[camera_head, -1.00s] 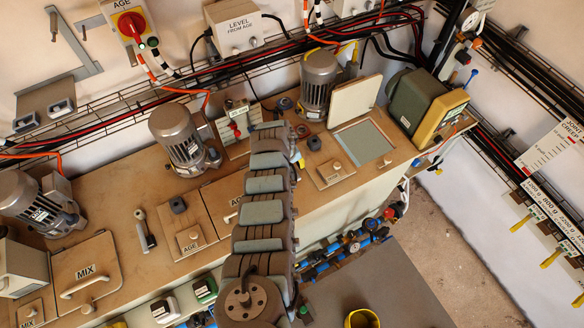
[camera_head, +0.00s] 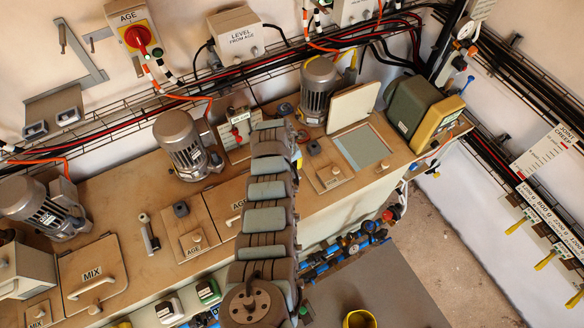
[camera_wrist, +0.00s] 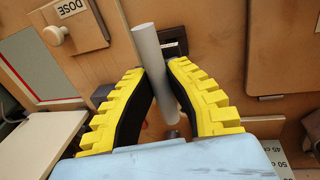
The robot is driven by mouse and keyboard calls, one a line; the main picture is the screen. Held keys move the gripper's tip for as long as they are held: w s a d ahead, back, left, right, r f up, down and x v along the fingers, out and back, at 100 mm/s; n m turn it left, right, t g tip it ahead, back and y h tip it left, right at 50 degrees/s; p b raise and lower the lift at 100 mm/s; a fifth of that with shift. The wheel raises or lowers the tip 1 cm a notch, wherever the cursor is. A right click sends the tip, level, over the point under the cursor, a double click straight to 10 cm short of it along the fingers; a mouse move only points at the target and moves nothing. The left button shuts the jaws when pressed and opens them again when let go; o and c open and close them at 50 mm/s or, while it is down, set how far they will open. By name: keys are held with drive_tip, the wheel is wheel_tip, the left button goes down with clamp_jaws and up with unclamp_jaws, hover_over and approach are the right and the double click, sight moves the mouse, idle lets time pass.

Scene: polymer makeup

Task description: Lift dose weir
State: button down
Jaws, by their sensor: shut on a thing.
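My gripper (camera_wrist: 164,100), with yellow ribbed fingers and dark pads, is shut on a smooth grey tube, which looks like the dose weir (camera_wrist: 147,50). The tube slants in the wrist view, its near end above the fingertips and its other end between the fingers. A dark slotted block (camera_wrist: 174,43) lies behind it. I cannot tell whether the tube is still seated or clear of the deck. In the head view my own arm hides the gripper and the tube.
The DOSE cover with its knob (camera_wrist: 53,35) is beside the tube; it also shows in the head view (camera_head: 331,176). Near it are an opening with a raised lid (camera_head: 353,108), a green-yellow unit (camera_head: 424,112) and motors (camera_head: 318,88). A similar grey post (camera_head: 148,233) stands further left.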

wheel_tip(320, 180, up, 5)
drive_tip(key=shift+f+p, duration=0.1)
drive_tip(key=shift+p, duration=0.8)
drive_tip(key=c, duration=1)
unclamp_jaws()
drive_tip(key=shift+f, duration=0.1)
drive_tip(key=shift+s+a+r, duration=0.2)
drive_tip(key=shift+a+r, duration=0.15)
drive_tip(key=shift+r, duration=1.6)
drive_tip(key=shift+s+a+r, duration=0.15)
drive_tip(key=shift+a+r, duration=0.2)
drive_tip(key=shift+r, duration=1.65)
drive_tip(key=shift+s+a+r, duration=0.2)
drive_tip(key=shift+a+r, duration=0.15)
drive_tip(key=shift+r, duration=1.6)
drive_tip(key=shift+w, duration=0.1)
